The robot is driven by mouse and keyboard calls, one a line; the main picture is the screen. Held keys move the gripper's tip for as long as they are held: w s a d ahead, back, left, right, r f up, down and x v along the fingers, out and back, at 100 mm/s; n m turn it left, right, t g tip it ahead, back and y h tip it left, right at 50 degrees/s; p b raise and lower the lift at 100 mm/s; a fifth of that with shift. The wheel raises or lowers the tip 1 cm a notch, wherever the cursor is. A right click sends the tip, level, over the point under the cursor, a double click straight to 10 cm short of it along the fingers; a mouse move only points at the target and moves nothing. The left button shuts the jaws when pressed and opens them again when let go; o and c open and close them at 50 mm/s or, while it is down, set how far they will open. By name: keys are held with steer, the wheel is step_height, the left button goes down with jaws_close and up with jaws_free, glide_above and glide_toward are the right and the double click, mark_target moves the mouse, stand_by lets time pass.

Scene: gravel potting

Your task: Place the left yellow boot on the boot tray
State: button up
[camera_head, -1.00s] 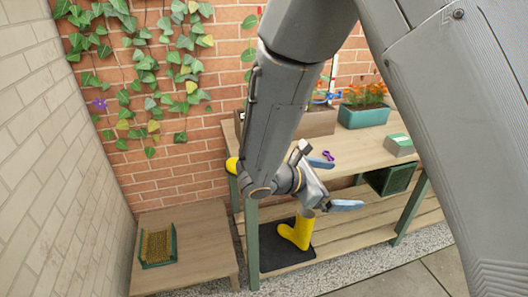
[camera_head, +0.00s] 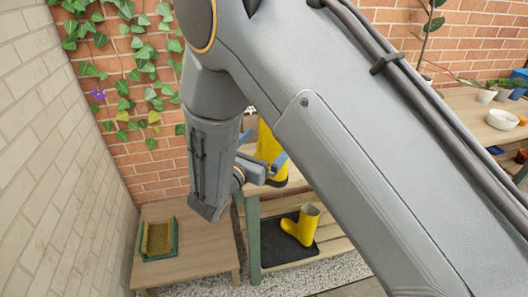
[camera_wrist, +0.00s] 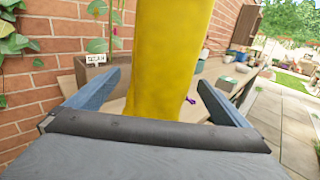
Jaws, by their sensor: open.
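A yellow boot (camera_head: 268,143) stands upright at the left end of the potting bench top. Its shaft (camera_wrist: 170,50) fills the middle of the wrist view. My gripper (camera_head: 262,152) is open, with one blue finger on each side of the shaft; a gap shows on both sides in the wrist view. Another yellow boot (camera_head: 304,226) stands on the black boot tray (camera_head: 270,246) on the bench's lower shelf. Part of the tray left of that boot is bare.
A low wooden table (camera_head: 190,245) with a green-framed bristle brush (camera_head: 158,240) is at the left, by the white wall. An ivy-covered brick wall is behind. My arm hides most of the bench top; pots and a white bowl (camera_head: 502,119) show at the far right.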

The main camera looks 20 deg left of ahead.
steer(key=p+x, duration=0.2)
steer(key=x, duration=0.2)
steer(key=shift+w+d, duration=0.1)
steer(key=shift+w, duration=0.05)
steer(key=c, duration=2)
steer(key=shift+r, duration=0.15)
